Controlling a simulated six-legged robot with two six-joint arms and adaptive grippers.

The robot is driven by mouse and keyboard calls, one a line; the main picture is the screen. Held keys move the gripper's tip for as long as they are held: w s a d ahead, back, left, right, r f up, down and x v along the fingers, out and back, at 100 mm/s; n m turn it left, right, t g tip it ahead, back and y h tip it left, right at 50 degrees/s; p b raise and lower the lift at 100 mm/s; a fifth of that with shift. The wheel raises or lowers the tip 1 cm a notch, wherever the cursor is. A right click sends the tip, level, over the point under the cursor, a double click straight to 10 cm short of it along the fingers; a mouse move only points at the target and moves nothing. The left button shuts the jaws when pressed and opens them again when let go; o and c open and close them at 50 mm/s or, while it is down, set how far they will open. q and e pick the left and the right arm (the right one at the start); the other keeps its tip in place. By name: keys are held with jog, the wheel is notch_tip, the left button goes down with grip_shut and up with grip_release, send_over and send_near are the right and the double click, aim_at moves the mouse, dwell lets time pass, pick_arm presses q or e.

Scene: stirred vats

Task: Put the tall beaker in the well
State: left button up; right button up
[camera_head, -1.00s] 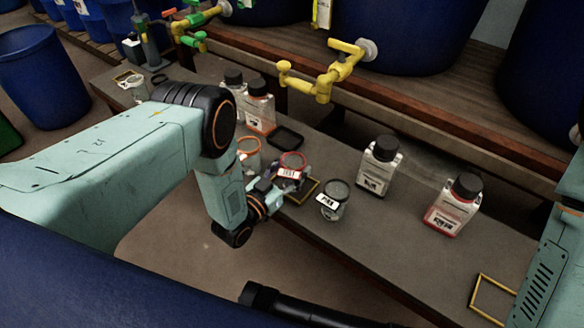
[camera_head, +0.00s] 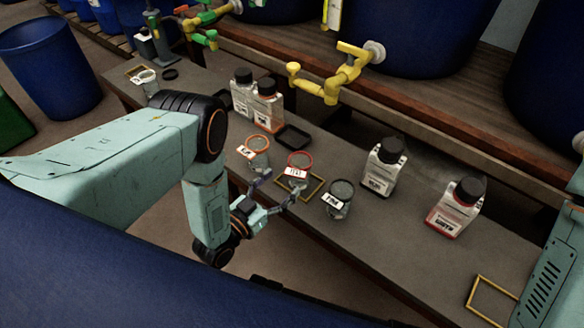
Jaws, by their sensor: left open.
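Three labelled beakers stand on the bench: one with an orange rim (camera_head: 257,152), one with a red rim (camera_head: 299,164), and a grey one (camera_head: 338,203). I cannot tell for sure which is called the tall beaker. The red-rimmed one stands upright at a yellow square frame (camera_head: 317,187) on the bench. A dark shallow tray (camera_head: 293,137) lies behind it. I cannot tell which of these is the well. My left gripper (camera_head: 279,185) is open and empty, its fingers just in front of the red-rimmed beaker. My right gripper is out of view.
Two white bottles with black caps (camera_head: 384,166) (camera_head: 455,208) stand to the right, and two more (camera_head: 243,94) (camera_head: 268,105) behind on the left. A second yellow frame (camera_head: 492,300) lies bare at right. A yellow tap (camera_head: 333,80) overhangs the bench.

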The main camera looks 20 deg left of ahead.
pick_arm(q)
jog(key=v, duration=0.4)
jog(key=shift+p, duration=0.35)
jog(key=shift+w, duration=0.1)
jog(key=shift+c, duration=0.4)
dwell(1.3)
